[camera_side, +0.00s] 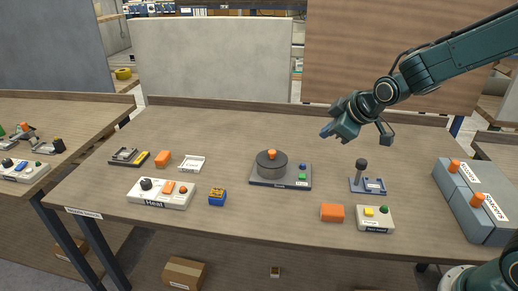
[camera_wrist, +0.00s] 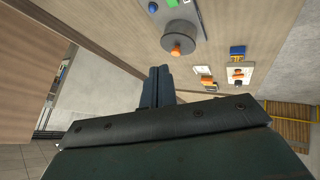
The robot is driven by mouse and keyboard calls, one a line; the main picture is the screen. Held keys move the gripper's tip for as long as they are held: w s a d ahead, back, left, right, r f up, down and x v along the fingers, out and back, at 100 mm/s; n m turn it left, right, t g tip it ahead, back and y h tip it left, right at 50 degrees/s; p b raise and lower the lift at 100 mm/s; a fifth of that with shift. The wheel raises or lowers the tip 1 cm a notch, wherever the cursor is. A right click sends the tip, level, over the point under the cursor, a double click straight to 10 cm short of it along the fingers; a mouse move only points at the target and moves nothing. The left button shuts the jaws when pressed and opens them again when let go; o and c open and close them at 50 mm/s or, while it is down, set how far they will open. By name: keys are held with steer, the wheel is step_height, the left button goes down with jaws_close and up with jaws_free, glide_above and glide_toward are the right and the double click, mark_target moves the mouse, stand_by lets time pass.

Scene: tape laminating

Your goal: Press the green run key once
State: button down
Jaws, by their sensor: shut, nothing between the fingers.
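A dark base plate (camera_side: 265,181) carries a grey round drum with an orange knob (camera_side: 272,154). A green key (camera_side: 302,177) sits at the plate's right end; it shows at the top edge of the wrist view (camera_wrist: 172,3). A second green key (camera_side: 384,210) sits beside a yellow one on a small white box (camera_side: 375,225); I cannot read which is labelled run. My gripper (camera_side: 328,134) is shut and empty, above the table behind and right of the drum. Its closed fingers show in the wrist view (camera_wrist: 158,72), apart from every key.
A lever on a blue base (camera_side: 367,185) stands right of the drum plate. An orange block (camera_side: 332,212) lies by the white box. Grey boxes with orange knobs (camera_side: 470,205) stand at right. The back of the table is clear.

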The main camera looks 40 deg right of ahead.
steer(key=n, duration=0.2)
glide_above(305, 178)
step_height(305, 178, down, 6)
steer(key=shift+f+t, duration=0.15)
steer(key=shift+t, duration=0.25)
steer(key=shift+f, duration=0.1)
steer(key=shift+f, duration=4.3)
steer(key=shift+f, duration=0.9)
steer(key=shift+r, duration=0.9)
steer(key=shift+r, duration=0.15)
